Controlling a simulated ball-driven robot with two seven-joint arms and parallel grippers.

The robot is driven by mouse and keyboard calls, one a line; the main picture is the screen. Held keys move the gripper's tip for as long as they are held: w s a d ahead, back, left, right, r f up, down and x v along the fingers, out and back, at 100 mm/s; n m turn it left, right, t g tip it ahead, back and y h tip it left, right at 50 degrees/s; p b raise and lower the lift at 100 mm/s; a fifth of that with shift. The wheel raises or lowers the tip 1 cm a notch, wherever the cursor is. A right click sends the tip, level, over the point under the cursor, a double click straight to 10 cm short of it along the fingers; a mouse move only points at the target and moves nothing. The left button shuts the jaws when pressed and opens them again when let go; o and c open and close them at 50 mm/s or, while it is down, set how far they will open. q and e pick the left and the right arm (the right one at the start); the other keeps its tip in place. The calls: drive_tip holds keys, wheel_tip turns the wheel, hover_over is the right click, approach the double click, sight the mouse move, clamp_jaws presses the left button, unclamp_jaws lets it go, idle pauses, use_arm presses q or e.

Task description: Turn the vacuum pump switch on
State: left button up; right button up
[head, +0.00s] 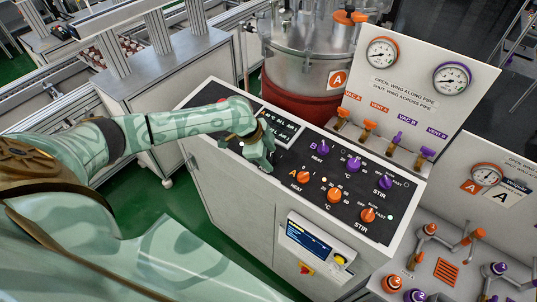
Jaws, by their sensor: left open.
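My left arm reaches in from the left over the sloped black control panel (290,195) of a white console. My left gripper (262,163) is open at the panel's left part, pointing down. It appears close to the panel face; I cannot tell whether it touches. No switch labelled vacuum pump can be read; the gripper and wrist cover part of the panel's left side. An orange heat knob (303,177) and a purple heat knob (323,147) stand right of the gripper. My right gripper is not in view.
Two gauges (382,53) and several orange and purple valve handles (370,124) are on the upright board behind the panel. A steel vessel (308,40) stands behind the console. A small display (308,235) is on its front. Pipe fittings (429,229) are at right.

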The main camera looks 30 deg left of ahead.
use_arm(q)
drive_tip(key=shift+c, duration=0.3)
drive_tip(key=c, duration=0.9)
